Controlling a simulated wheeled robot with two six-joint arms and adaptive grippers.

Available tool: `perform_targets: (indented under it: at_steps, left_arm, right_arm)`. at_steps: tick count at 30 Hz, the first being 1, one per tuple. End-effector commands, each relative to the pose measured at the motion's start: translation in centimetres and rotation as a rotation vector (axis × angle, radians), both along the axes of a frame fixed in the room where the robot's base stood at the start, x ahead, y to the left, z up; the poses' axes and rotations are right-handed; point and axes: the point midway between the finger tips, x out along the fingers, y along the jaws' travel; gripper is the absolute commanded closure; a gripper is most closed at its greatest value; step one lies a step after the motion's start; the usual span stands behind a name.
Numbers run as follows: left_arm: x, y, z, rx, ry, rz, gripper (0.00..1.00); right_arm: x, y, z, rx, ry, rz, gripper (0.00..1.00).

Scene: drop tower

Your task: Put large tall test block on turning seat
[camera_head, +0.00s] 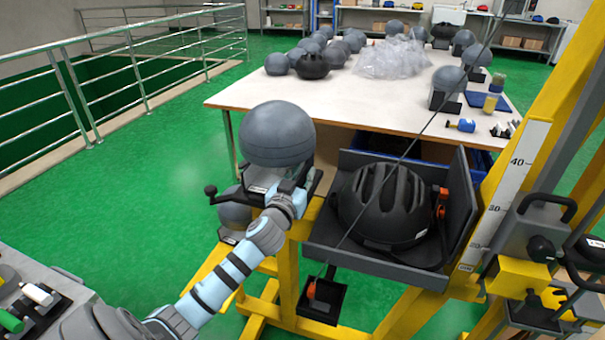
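A large grey rounded test block (277,133) stands upright at the left of the yellow frame. Directly beneath it is a dark seat (245,196) with a black lever sticking out to the left. The block looks seated on it, but the contact is partly hidden. My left arm reaches up from the bottom left. My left gripper (291,188) is at the lower right of the block, close against the seat. Its fingers blend with the dark parts, so their opening and any hold do not show. My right gripper is not in view.
A black helmet (385,203) lies in a dark tray (330,236) right of the block. A measuring scale (512,190) and yellow tower post stand at the right. Another grey block (234,215) sits lower left. The white table (350,105) behind holds several grey blocks and plastic wrap.

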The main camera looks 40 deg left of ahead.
Motion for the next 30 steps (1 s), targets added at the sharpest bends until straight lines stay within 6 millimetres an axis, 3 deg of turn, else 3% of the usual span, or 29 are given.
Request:
perform_targets:
  at_steps: [11,24,30]
  left_arm:
    - [-0.5,-0.2,0.2,0.001,0.0,-0.001,0.73]
    - [-9.6,-3.4,0.1,0.001,0.003,-0.001,0.73]
    - [-11.4,-4.0,0.2,0.0,0.0,0.0,0.73]
  right_arm:
    - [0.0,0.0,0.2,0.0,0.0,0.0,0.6]
    - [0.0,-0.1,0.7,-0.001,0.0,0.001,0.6]
    - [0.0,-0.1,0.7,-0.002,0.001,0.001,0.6]
